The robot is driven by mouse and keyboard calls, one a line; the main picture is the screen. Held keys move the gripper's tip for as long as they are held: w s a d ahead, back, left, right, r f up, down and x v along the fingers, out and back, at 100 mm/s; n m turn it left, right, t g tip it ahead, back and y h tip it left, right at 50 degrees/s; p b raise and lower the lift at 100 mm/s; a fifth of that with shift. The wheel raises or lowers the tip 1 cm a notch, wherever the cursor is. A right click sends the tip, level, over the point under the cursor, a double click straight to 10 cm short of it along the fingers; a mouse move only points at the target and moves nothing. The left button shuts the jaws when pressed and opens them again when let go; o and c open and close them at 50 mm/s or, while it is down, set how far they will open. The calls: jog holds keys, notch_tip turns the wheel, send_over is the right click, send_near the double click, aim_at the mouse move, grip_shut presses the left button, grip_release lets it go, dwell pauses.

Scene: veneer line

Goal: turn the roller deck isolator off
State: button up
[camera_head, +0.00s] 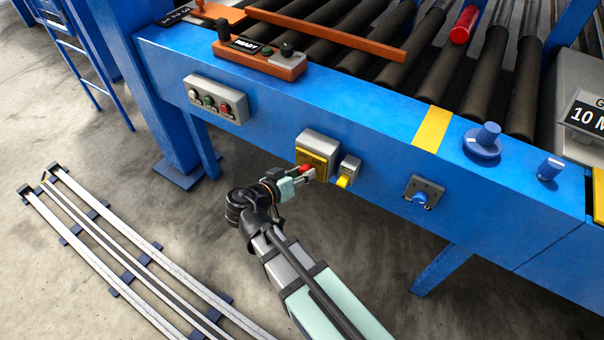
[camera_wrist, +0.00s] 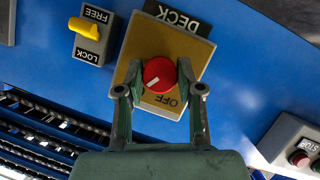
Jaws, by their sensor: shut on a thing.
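The roller deck isolator is a grey box with a yellow plate (camera_head: 309,157) and a red round knob (camera_head: 306,169), on the blue side beam. In the wrist view its yellow plate (camera_wrist: 138,101) is upside down, marked DECK, with OFF beside the red knob (camera_wrist: 159,74). A short white mark on the knob points to the lower left, not straight at OFF. My gripper (camera_head: 308,174) is at the isolator; in the wrist view its fingers (camera_wrist: 160,88) are on either side of the knob, shut on it. Any other position marking is hidden.
A FREE/LOCK switch with a yellow lever (camera_wrist: 84,29) sits close beside the isolator. A push-button box (camera_head: 215,99) is on the beam to the left, a blue knob on a grey plate (camera_head: 422,193) to the right.

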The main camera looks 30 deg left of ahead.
jog(key=n+h, duration=0.1)
jog(key=n, duration=0.1)
jog(key=shift+a+n+t+h, duration=0.15)
jog(key=shift+n+t+h, duration=0.15)
jog(key=shift+h, duration=0.1)
jog(key=n+t+h+p, duration=0.1)
jog(key=n, duration=0.2)
jog(key=shift+h, duration=0.3)
jog(key=n+t+p, duration=0.1)
jog(key=n, duration=0.2)
jog(key=shift+f+h+p, duration=0.1)
jog(key=shift+h+p, duration=0.25)
jog(key=shift+h, duration=0.05)
jog(key=shift+f+n+t+p, duration=0.1)
jog(key=shift+n+t+p, duration=0.55)
jog(key=shift+n, duration=1.25)
jog(key=o, duration=1.2)
jog(key=shift+c, duration=0.2)
jog(key=v, duration=1.2)
